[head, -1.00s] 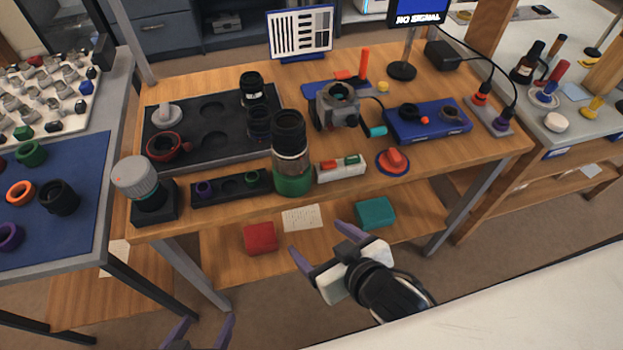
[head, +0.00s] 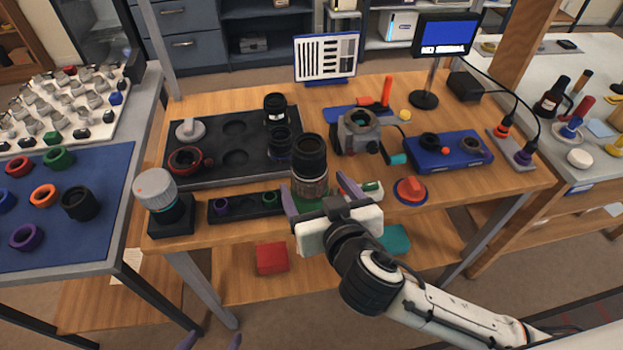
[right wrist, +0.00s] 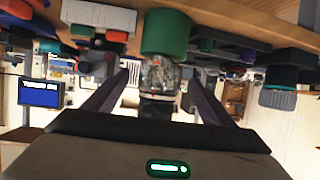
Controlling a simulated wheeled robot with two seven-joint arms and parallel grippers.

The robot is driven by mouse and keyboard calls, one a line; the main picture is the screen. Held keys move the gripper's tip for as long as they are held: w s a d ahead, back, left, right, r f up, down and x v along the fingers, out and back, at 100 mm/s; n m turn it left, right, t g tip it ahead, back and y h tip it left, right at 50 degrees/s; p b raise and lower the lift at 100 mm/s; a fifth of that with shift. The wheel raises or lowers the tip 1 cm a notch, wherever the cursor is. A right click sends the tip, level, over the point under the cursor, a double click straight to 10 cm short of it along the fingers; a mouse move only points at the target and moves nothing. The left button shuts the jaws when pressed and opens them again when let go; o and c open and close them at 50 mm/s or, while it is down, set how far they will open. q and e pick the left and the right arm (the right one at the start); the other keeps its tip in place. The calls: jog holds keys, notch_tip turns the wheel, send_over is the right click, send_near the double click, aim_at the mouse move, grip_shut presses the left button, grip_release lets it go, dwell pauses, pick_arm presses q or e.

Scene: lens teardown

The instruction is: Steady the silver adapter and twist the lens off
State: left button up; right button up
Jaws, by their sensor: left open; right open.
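The black lens (head: 310,153) stands upright on top of the silver adapter (head: 309,185), which sits in a green holder at the front edge of the workbench. My right gripper (head: 317,190) is open, with one purple finger on each side of the adapter in the head view. The right wrist view is upside down: the green holder (right wrist: 166,32) is at the top, the adapter (right wrist: 160,73) below it, between the spread fingers. I cannot tell whether they touch. My left gripper (head: 212,342) is open at the bottom edge, mostly out of frame, away from the lens.
A dark slotted rack (head: 245,207) and a grey-capped jar (head: 155,188) stand left of the lens. A dark tray (head: 215,172) lies behind. A camera body (head: 357,130), red button (head: 411,190) and blue box (head: 450,153) stand right.

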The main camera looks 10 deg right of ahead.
jog(key=shift+x, duration=1.8)
